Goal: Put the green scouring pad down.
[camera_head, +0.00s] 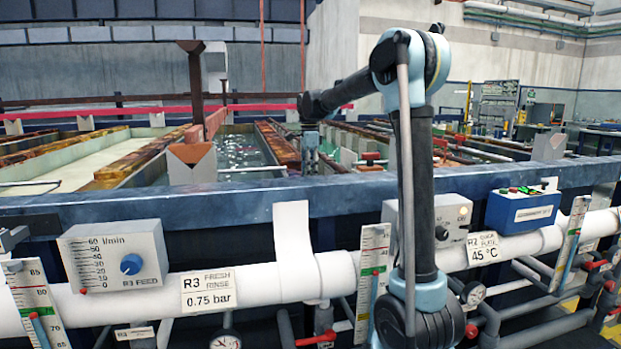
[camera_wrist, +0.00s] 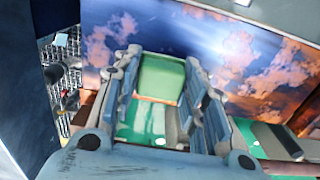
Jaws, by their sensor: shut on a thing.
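The green scouring pad (camera_wrist: 161,77) shows as a green block between the two fingers of my gripper (camera_wrist: 165,95) in the wrist view. The gripper is shut on it. In the head view my gripper (camera_head: 310,148) points down behind the blue front beam, over the tank area. The pad cannot be made out there. Below the pad in the wrist view is a shiny green surface (camera_wrist: 140,120) with bright glints. I cannot tell whether the pad touches anything beneath it.
A rusty, blue-stained metal wall (camera_wrist: 190,40) stands close behind the pad. The blue beam (camera_head: 240,200) runs across the front. A blue control box (camera_head: 523,210) and a grey box (camera_head: 440,222) sit along it. Liquid-filled tanks (camera_head: 240,150) with rusty rails lie behind.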

